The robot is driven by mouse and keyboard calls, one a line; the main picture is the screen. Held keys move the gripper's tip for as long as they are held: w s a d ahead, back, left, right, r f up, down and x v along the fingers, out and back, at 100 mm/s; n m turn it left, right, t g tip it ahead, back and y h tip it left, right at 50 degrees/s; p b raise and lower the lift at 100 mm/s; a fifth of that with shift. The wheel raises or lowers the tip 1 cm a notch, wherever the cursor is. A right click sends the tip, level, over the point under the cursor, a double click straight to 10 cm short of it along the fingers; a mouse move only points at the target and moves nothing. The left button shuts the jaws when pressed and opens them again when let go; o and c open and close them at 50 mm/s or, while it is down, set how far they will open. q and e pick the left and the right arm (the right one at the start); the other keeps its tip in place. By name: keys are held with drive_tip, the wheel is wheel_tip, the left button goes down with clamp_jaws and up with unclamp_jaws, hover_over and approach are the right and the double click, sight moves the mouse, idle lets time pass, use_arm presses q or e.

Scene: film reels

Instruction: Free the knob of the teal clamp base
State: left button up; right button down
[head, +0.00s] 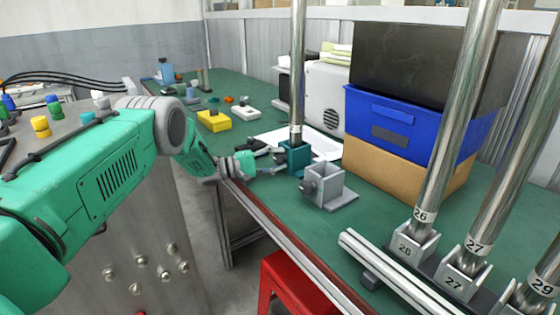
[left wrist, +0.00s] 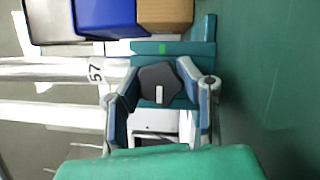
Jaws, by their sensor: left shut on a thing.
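The teal clamp base (head: 293,160) stands on the green bench near its front edge, with an upright chrome pole (head: 298,70) in it. My left gripper (head: 273,163) reaches it from the left and is shut on its knob. In the left wrist view the dark star-shaped knob (left wrist: 158,85) sits between the fingers of the gripper (left wrist: 162,98), one on each side. The teal base (left wrist: 190,50) shows behind the knob, and the pole bears the number 57 (left wrist: 96,70). In the head view the knob is largely hidden by the gripper. My right gripper is in neither view.
A grey clamp base (head: 328,190) without a pole stands just right of the teal one. Numbered poles (head: 450,130) stand in a rack at right. A blue crate (head: 400,125) on a cardboard box (head: 400,165) stands behind. A red stool (head: 285,285) is below the bench edge.

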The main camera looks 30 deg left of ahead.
use_arm(q)
drive_tip(key=shift+a, duration=0.2)
drive_tip(key=o, duration=1.1)
drive_tip(key=shift+s, duration=0.1)
drive_tip(key=shift+o, duration=0.6)
drive_tip(key=shift+a+f, duration=0.1)
